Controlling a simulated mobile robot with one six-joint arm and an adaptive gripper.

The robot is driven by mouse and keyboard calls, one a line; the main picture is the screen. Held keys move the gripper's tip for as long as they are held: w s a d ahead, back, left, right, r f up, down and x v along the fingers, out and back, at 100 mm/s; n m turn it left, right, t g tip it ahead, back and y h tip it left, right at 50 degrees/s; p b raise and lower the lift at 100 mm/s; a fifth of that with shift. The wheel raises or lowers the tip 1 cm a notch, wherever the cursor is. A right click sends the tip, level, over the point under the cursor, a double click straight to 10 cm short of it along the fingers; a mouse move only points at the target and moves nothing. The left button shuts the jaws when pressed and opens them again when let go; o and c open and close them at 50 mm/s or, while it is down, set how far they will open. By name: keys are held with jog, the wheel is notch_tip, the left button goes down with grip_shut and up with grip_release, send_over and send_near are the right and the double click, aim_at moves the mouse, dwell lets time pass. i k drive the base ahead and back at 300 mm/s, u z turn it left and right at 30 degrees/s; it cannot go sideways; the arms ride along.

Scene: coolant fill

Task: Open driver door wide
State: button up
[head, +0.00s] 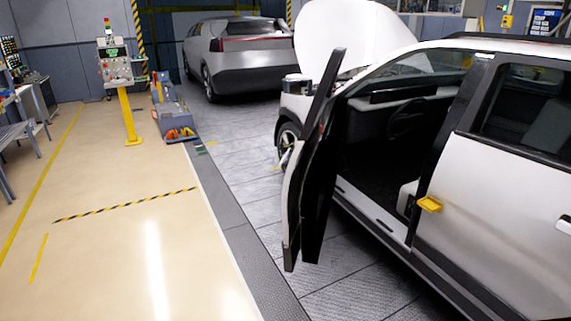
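The driver door (292,200) of the white car (480,198) stands swung far out from the body. It is seen nearly edge-on, with its dark inner side toward the cabin. The door opening (385,150) is uncovered, and the dark dashboard, steering wheel (405,115) and floor show through it. The outer face of the door is mostly hidden by the viewing angle. My gripper is not in view, so I cannot see whether it touches the door.
The white hood (350,38) is raised. A grey car (240,55) stands farther back. A yellow-post control stand (128,100) and a grey tool bin (175,120) are at left. The beige floor (140,245) is clear.

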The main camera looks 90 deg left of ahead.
aim_at(306, 202)
jog(key=k, duration=1.85)
jog(key=u, duration=2.75)
jog(key=i, duration=0.4)
jog(key=z, duration=0.5)
